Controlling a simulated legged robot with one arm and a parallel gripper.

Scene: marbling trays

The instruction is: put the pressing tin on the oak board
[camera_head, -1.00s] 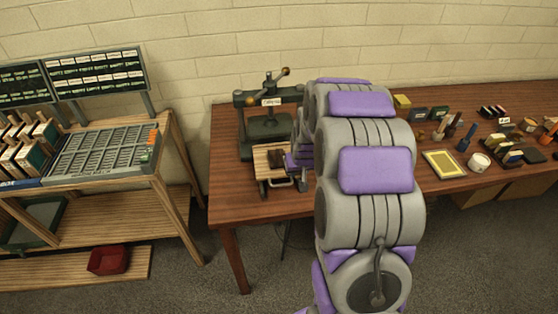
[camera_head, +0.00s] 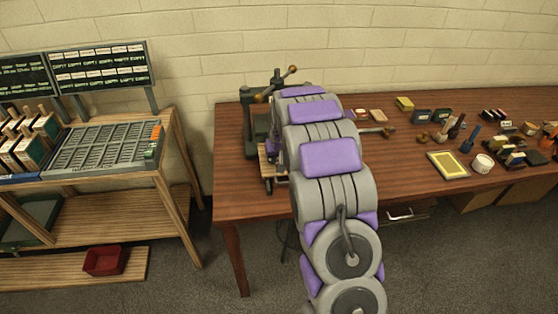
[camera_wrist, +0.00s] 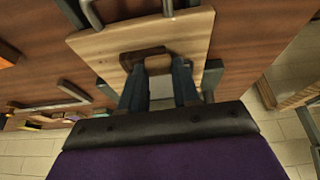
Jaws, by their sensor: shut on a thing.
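In the wrist view, the oak board (camera_wrist: 105,43) is a pale wooden square with a metal handle at its top edge. A dark brown piece (camera_wrist: 143,54), which I take to be the pressing tin, lies over the board between my fingertips. My gripper (camera_wrist: 158,70) has dark blue fingers shut on it. I cannot tell whether the piece touches the board. In the head view, only a sliver of the board (camera_head: 266,171) shows left of my arm. My arm hides the gripper and the held piece there.
A dark green press (camera_head: 251,137) stands on the brown table behind the board. A yellow-framed tray (camera_head: 447,165), a white cup (camera_head: 482,163) and several small items crowd the table's right side. The table (camera_head: 400,172) has bare wood right of my arm. A rack bench stands left.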

